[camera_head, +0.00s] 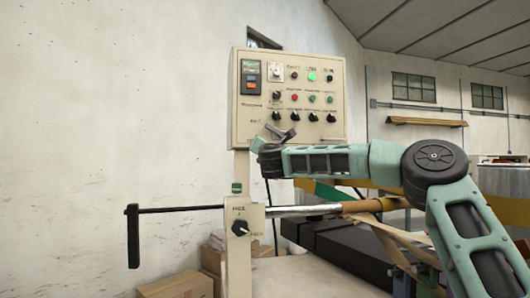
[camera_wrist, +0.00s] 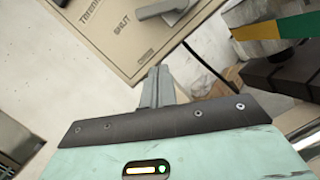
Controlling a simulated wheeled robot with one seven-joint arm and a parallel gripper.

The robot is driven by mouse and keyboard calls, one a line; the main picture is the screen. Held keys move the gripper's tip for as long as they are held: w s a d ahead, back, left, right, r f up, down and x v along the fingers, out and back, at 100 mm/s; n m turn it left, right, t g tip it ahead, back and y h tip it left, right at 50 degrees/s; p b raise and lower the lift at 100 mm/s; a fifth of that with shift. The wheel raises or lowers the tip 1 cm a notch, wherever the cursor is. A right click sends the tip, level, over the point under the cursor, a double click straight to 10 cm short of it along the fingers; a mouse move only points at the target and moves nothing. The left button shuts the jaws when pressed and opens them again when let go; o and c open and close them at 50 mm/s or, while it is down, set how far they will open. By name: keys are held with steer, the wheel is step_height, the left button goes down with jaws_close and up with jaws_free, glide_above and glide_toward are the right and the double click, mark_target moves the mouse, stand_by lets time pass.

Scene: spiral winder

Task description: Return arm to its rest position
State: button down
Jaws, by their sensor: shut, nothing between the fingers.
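My gripper (camera_head: 258,145) is at the lower left part of the cream control panel (camera_head: 240,100), at the end of my bent green arm. In the wrist view its two grey fingers (camera_wrist: 158,75) are together, with nothing between them. A grey lever (camera_wrist: 172,8) sits on the panel beyond the fingertips, near the word "SHUT". A gap shows between the fingertips and the lever in the wrist view. The panel carries several knobs and buttons, and a green lamp (camera_head: 312,77) on it is lit.
A post with a knob (camera_head: 239,228) and a black crank handle (camera_head: 133,236) stand below the panel. A metal shaft (camera_head: 300,211) with a brown roll (camera_head: 362,205) runs right, below my arm. Cardboard boxes (camera_head: 178,287) lie on the floor. The wall at left is bare.

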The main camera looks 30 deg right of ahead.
steer(key=shift+v, duration=0.8)
